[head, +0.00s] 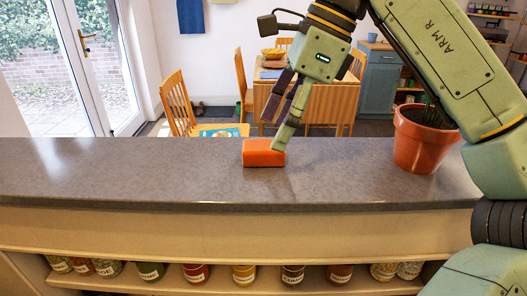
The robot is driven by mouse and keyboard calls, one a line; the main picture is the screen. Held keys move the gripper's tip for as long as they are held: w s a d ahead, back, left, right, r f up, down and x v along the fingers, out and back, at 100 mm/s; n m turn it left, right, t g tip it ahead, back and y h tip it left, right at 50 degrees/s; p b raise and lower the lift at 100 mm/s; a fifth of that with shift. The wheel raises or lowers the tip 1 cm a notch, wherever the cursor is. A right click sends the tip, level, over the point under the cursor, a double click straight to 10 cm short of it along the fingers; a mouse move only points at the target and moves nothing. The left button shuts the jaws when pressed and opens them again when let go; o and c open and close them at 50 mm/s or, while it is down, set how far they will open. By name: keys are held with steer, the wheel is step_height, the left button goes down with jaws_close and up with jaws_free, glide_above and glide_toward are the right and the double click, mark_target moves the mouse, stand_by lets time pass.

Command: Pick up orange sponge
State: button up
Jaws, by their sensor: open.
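The orange sponge (262,153) lies on the grey countertop (120,175), near the middle of the head view. It is a small block with rounded edges. My gripper (279,137) reaches down from the upper right. Its fingers are apart, and the nearer fingertip is at the sponge's upper right in the picture. I cannot tell whether that fingertip touches the sponge or is just in front of it. The gripper holds nothing that I can see. The sponge's far side is hidden.
A terracotta plant pot (421,140) stands on the counter to the right, close to my arm. The counter left of the sponge is clear. Several labelled jars (244,273) stand on the shelf below. A wooden table (325,104) and chairs (178,103) are behind.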

mark_target(265, 145)
steer(key=x, duration=0.4)
steer(key=shift+w+a+p, duration=0.2)
steer(key=shift+a+p, duration=0.05)
steer(key=shift+p, duration=0.15)
steer(key=shift+c, duration=0.3)
steer(key=c, duration=0.9)
steer(key=shift+c, duration=0.2)
steer(key=shift+r, duration=0.2)
step_height(265, 145, up, 10)
steer(key=shift+f, duration=0.15)
